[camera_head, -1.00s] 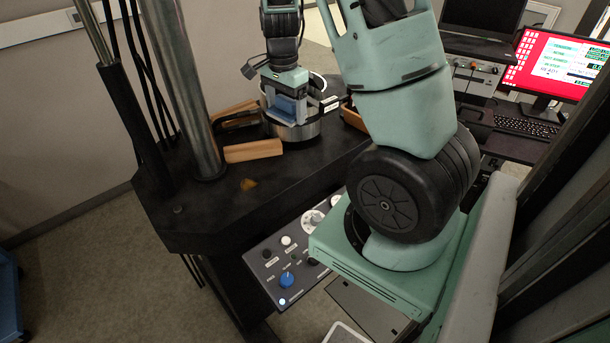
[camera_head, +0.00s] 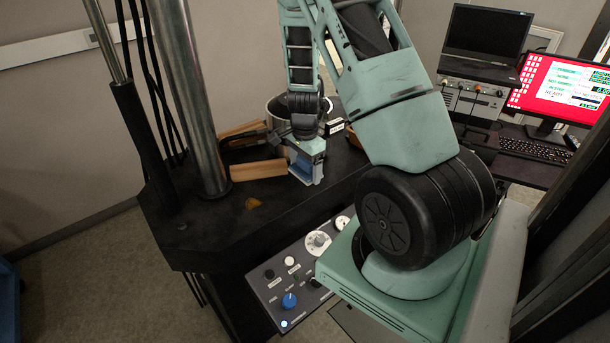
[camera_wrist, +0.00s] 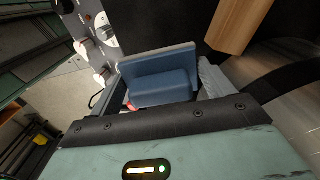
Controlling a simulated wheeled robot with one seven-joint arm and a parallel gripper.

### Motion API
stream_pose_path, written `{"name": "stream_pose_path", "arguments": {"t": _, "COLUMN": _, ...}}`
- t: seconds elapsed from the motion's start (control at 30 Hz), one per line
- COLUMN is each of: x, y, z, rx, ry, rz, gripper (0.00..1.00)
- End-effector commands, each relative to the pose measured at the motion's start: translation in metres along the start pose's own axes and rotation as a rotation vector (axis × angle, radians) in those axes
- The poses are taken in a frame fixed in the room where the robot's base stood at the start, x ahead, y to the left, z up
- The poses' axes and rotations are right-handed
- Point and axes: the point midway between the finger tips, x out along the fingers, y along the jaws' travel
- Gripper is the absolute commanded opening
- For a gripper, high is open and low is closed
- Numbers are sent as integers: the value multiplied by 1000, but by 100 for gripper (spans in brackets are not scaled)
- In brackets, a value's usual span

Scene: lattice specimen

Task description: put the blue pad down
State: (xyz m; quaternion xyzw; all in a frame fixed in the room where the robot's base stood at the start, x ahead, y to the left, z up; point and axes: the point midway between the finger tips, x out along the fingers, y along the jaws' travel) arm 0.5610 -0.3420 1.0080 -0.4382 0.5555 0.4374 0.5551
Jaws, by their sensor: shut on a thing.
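The blue pad (camera_wrist: 158,78) is an L-shaped block between the fingers of my gripper (camera_wrist: 163,88) in the wrist view. My gripper (camera_head: 307,168) is shut on it. In the head view the blue pad (camera_head: 301,167) shows small and partly hidden below the gripper, which points down over the black table (camera_head: 240,225) near its front edge. I cannot tell whether the pad touches the table.
Wooden blocks (camera_head: 258,169) lie left of my gripper. A control panel (camera_head: 290,275) with knobs is in front, below the table edge. A steel column (camera_head: 188,95) rises at the left.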

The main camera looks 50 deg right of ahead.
Motion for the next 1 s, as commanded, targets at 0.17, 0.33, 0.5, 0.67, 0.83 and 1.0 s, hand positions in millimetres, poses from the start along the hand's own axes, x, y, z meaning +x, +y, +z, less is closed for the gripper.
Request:
{"name": "stream_pose_path", "arguments": {"t": 0.17, "x": 26, "y": 1, "z": 0, "rx": 3, "ry": -2, "rz": 4, "gripper": 56}}
{"name": "stream_pose_path", "arguments": {"t": 0.33, "x": 36, "y": 0, "z": 0, "rx": 1, "ry": -1, "rz": 1, "gripper": 56}}
{"name": "stream_pose_path", "arguments": {"t": 0.5, "x": 36, "y": 0, "z": 0, "rx": 1, "ry": -1, "rz": 0, "gripper": 56}}
{"name": "stream_pose_path", "arguments": {"t": 0.67, "x": 40, "y": 0, "z": 0, "rx": 1, "ry": 0, "rz": 0, "gripper": 56}}
{"name": "stream_pose_path", "arguments": {"t": 0.83, "x": 46, "y": 1, "z": 0, "rx": 0, "ry": 0, "rz": 1, "gripper": 56}}
{"name": "stream_pose_path", "arguments": {"t": 1.0, "x": 50, "y": 2, "z": 1, "rx": 0, "ry": 0, "rz": 5, "gripper": 90}}
